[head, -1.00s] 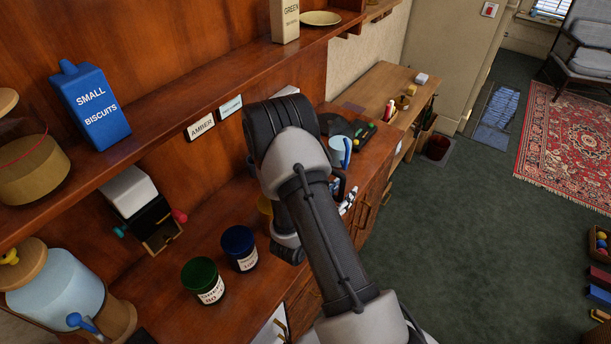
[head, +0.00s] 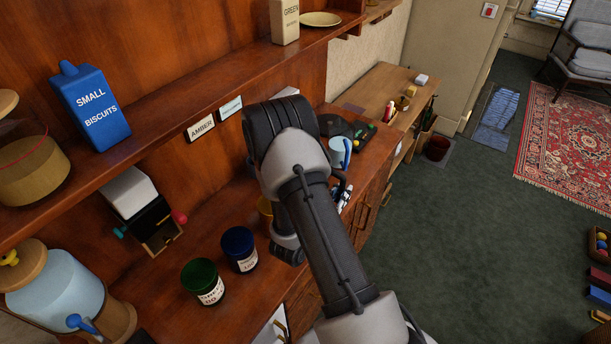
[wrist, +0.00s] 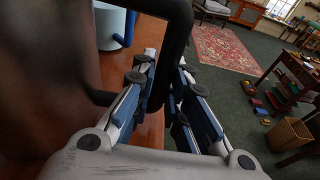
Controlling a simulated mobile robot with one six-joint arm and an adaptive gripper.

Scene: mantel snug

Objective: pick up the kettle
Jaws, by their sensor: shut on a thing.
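The kettle (wrist: 45,85) fills the left of the wrist view as a large, dark brown, rounded body close to the camera. Its thick black handle (wrist: 176,45) comes down between the fingers. My gripper (wrist: 168,85) is shut on this handle. In the head view my arm hides most of the kettle, and only the pale fingers of my gripper (head: 344,196) show past the arm. I cannot tell whether the kettle's base touches the wooden counter.
A light blue mug (head: 339,152) stands just behind my gripper, near a dark round object (head: 336,125). Green (head: 204,282) and blue (head: 239,248) jars stand left of my arm on the counter (head: 170,315). A shelf (head: 165,125) runs above. Open green floor lies right.

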